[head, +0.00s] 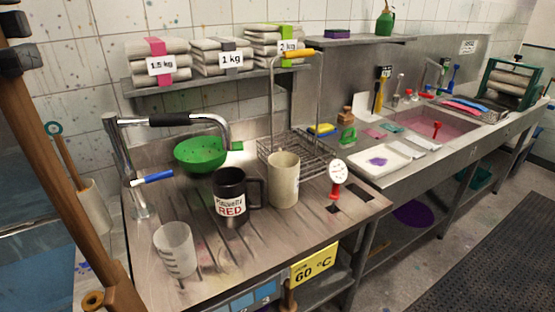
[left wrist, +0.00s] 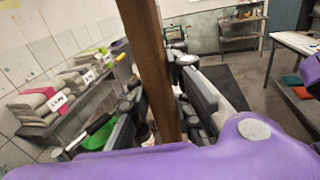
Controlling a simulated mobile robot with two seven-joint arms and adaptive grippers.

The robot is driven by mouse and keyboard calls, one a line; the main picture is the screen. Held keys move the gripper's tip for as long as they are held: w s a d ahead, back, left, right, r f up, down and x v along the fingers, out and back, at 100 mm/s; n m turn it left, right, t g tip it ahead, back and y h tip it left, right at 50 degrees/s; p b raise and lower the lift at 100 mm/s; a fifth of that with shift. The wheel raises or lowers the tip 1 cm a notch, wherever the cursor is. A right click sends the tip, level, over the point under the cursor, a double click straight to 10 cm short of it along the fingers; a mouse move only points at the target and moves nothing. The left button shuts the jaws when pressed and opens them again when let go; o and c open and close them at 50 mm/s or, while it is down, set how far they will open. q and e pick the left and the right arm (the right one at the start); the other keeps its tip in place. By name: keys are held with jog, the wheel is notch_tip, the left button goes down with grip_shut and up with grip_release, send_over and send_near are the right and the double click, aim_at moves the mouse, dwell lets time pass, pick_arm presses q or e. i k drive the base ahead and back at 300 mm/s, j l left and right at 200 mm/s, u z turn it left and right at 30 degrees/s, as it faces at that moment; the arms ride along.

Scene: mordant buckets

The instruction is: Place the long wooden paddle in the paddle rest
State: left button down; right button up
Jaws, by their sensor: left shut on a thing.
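The long wooden paddle (head: 66,180) runs down the left edge of the head view, tilted, in front of the counter. In the left wrist view its brown shaft (left wrist: 150,60) stands between the jaws. My left gripper (left wrist: 163,95) is shut on this shaft; some dark parts of it (head: 12,58) show at the upper left of the head view. The paddle's ends are outside the head view. I cannot pick out the paddle rest with certainty. A beige holder (head: 94,208) with a teal-looped handle stands just right of the shaft.
The steel counter (head: 205,275) carries a black mug (head: 231,197), a beige jug (head: 284,182), a clear beaker (head: 174,250) and a green colander (head: 201,153). A tall faucet (head: 136,170) rises at its left. A shelf (head: 125,82) with weighted bundles hangs behind. Floor at right is open.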

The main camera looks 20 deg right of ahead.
aim_at(348, 240)
jog(key=l+u, duration=0.25)
jog(key=l, duration=2.05)
jog(key=i+l, duration=0.1)
jog(key=l, duration=0.25)
jog(key=i+l+u, duration=0.1)
jog(key=l, duration=0.3)
jog(key=i+l, duration=0.15)
jog(key=l, duration=0.15)
jog(key=i+l, duration=0.3)
jog(key=l, duration=0.25)
jog(key=u, duration=0.05)
